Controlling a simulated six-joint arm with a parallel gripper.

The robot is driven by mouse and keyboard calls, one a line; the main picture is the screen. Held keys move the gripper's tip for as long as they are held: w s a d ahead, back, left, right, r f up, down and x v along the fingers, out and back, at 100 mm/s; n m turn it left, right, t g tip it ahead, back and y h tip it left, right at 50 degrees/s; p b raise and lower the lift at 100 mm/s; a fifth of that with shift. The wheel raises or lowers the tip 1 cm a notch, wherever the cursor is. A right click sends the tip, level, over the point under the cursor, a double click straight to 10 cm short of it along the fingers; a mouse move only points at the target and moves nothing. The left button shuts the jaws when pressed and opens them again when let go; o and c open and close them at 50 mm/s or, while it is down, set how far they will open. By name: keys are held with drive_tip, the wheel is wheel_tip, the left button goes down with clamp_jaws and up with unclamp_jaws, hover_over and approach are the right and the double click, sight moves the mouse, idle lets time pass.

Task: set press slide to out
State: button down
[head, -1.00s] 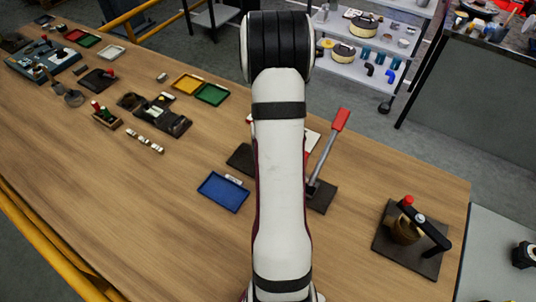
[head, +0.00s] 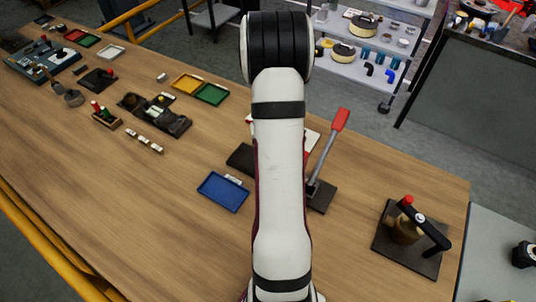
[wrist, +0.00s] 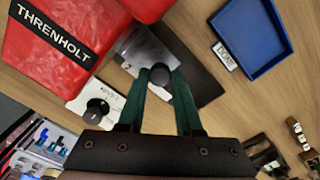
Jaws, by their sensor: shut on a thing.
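In the wrist view my gripper (wrist: 161,80) has its two green fingers closed on a round black knob (wrist: 160,74). The knob sits over a grey metal plate (wrist: 143,47), which appears to be the press slide, on a dark base (wrist: 190,62). A red machine body (wrist: 85,25) marked THRENHOLT fills the upper left. In the head view my arm hides the gripper, the knob and most of the press. The press's red-handled lever (head: 340,120) leans up to the right of my arm. I cannot tell how far out the slide is.
A blue tray (head: 223,192) with a small label lies left of my arm. A dark plate with a brass fixture (head: 408,229) stands at the right. Yellow and green trays (head: 211,94) and several small parts lie farther left. Bare wood lies in front at the left.

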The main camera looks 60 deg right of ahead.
drive_tip(key=shift+w, duration=0.1)
idle(0.8)
drive_tip(key=w, duration=1)
drive_tip(key=shift+w, duration=0.25)
drive_tip(key=c, duration=0.6)
unclamp_jaws()
drive_tip(key=shift+s, duration=0.1)
wheel_tip(320, 180, up, 16)
drive_tip(key=shift+f, duration=0.1)
